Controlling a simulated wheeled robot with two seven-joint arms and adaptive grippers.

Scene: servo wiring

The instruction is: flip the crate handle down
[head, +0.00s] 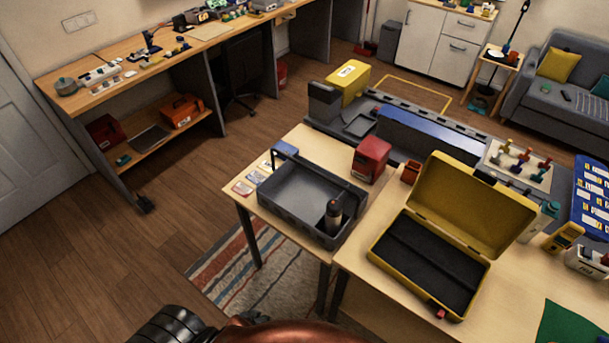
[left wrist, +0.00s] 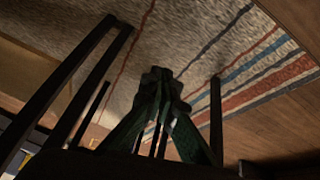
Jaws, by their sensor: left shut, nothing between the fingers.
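The grey open crate (head: 290,207) stands on the near left wooden table in the head view. Its dark bar handle (head: 318,172) is raised and runs along the crate's back side, a little above the rim. A dark cylinder with a tan top (head: 333,216) stands at the crate's front right corner. My left gripper (left wrist: 160,75) shows in the left wrist view with its dark green fingers shut together and empty. It is low, over the rug and near table legs, well apart from the crate. My right gripper is in neither view.
An open yellow case (head: 440,245) lies right of the crate, and a red box (head: 371,160) stands behind it. Cards (head: 243,188) lie on the table's left edge. The striped rug (head: 265,275) and table legs (left wrist: 60,90) are below. Floor on the left is clear.

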